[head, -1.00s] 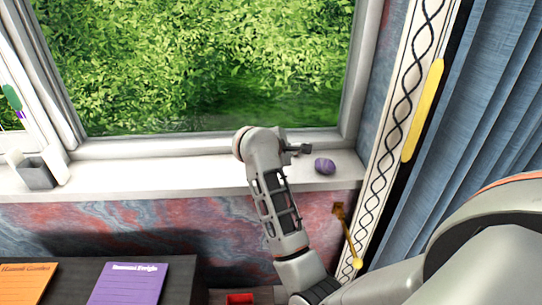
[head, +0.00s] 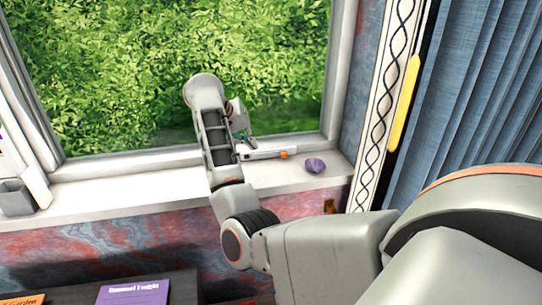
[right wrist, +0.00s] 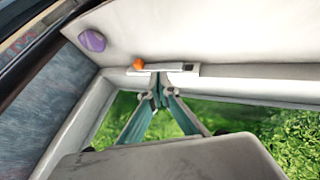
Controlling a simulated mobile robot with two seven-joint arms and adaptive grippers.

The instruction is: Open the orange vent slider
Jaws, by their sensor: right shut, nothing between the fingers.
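The orange slider (head: 283,155) is a small knob at the right end of a white vent strip (head: 262,153) on the lower window frame. In the right wrist view the orange slider (right wrist: 138,64) is at the left end of the vent strip (right wrist: 186,68). My right gripper (head: 243,141) is shut and empty, close to the strip and left of the knob in the head view. In the right wrist view its fingertips (right wrist: 159,92) point at the strip, beside the knob; I cannot tell whether they touch the strip. My left gripper is not in view.
A purple stone (head: 315,165) lies on the white sill (head: 130,195), right of the slider. A grey cup (head: 16,198) stands at the left. A blue curtain (head: 470,100) hangs at the right. A purple notebook (head: 133,294) lies on the dark desk below.

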